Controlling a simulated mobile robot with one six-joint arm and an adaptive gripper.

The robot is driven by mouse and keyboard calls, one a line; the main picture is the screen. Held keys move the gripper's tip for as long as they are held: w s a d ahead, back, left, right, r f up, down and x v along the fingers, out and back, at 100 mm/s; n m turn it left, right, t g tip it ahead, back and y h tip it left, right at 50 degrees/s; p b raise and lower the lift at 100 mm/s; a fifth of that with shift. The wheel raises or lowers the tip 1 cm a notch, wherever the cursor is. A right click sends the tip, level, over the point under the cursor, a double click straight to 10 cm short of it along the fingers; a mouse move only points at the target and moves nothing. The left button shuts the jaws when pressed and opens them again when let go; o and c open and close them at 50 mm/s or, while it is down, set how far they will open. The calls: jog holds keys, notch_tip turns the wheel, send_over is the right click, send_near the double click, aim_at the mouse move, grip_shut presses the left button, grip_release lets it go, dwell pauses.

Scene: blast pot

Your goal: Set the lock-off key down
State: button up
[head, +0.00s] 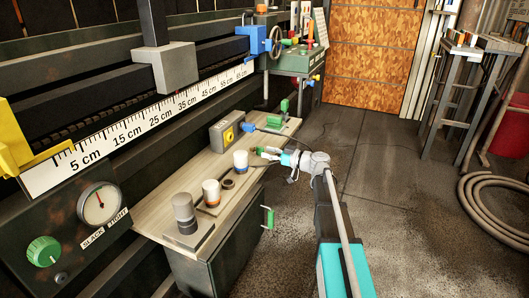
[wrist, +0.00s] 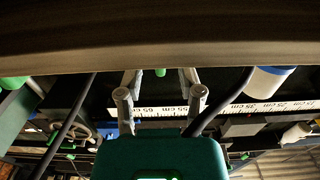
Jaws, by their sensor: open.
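My gripper (head: 270,154) is at the bench's right edge in the head view, past the white pot with the blue band. In the wrist view its two fingers (wrist: 160,82) stand apart, open. A small green piece (wrist: 160,72) shows between them at the edge of the bench; it may be the lock-off key, but most of it is hidden. In the head view a small green bit (head: 261,149) shows beside the fingertips. I cannot tell whether the fingers touch it. The wooden bench top (head: 180,168) shows beside the gripper.
On the bench stand a blue-banded pot (head: 240,160), an orange-banded pot (head: 211,190), a grey cylinder (head: 184,212), a dark ring (head: 228,184), a grey box with a yellow face (head: 231,130) and a green device (head: 280,116). A green handle (head: 268,217) sticks out of the cabinet front.

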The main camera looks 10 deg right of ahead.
jog(key=v, duration=0.9)
jog(key=shift+d, duration=0.1)
dwell(0.5)
jog(key=s+a+f+m+g+h, duration=0.45)
jog(key=s+a+f+g, duration=0.25)
jog(key=s+a+f, duration=0.4)
jog(key=s+f+m+g+h, duration=0.3)
jog(key=s+f+m+h, duration=0.3)
jog(key=s+h, duration=0.4)
jog(key=shift+s+d+f+g, duration=0.4)
jog(key=shift+s+f, duration=0.35)
jog(key=shift+s, duration=0.4)
